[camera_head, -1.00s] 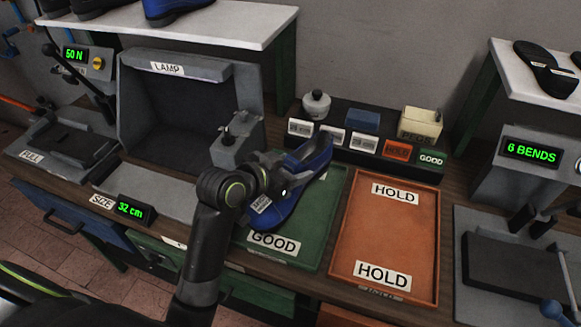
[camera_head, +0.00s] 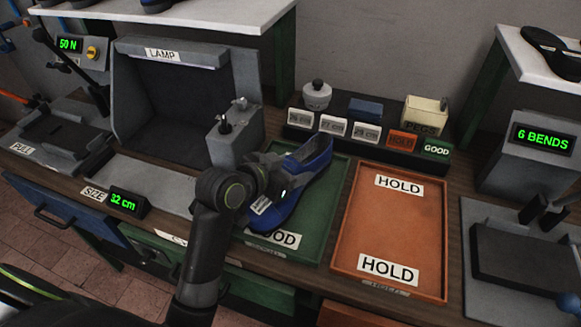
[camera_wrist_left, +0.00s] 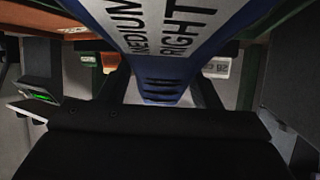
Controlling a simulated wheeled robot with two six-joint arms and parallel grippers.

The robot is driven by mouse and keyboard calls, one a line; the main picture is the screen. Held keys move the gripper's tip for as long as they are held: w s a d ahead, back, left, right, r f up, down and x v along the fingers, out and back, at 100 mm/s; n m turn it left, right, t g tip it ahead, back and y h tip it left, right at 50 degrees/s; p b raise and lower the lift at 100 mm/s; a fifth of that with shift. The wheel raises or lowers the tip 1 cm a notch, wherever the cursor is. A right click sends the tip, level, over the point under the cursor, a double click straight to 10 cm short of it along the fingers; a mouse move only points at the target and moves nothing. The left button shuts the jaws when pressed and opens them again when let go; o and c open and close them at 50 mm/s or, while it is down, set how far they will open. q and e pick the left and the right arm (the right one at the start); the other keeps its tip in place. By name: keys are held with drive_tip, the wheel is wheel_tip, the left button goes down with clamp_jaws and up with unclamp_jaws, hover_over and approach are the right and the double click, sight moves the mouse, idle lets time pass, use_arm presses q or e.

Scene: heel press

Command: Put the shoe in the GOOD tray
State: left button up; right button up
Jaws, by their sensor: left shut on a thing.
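The blue shoe (camera_head: 306,186) is over the green GOOD tray (camera_head: 322,222), its toe toward the tray's front left and its heel toward the back. It covers part of the front GOOD label. Whether its sole touches the tray floor I cannot tell. My left gripper (camera_head: 279,184) is shut on the shoe from its left side. In the left wrist view the shoe (camera_wrist_left: 165,45) fills the top middle, with a MEDIUM RIGHT label, between the fingers. My right gripper is not in view.
The orange HOLD tray (camera_head: 390,228) lies empty just right of the GOOD tray. Behind them is a dark rack of labelled blocks (camera_head: 366,140). The LAMP box (camera_head: 170,100) stands at left, the 6 BENDS machine (camera_head: 530,160) at right.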

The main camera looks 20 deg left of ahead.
use_arm(q)
drive_tip(key=shift+f, duration=0.4)
drive_tip(key=o, duration=1.4)
drive_tip(key=shift+f, duration=0.1)
drive_tip(key=shift+s, duration=0.1)
drive_tip(key=v, duration=0.9)
drive_tip(key=shift+p+v, duration=4.15)
drive_tip(key=shift+p, duration=0.05)
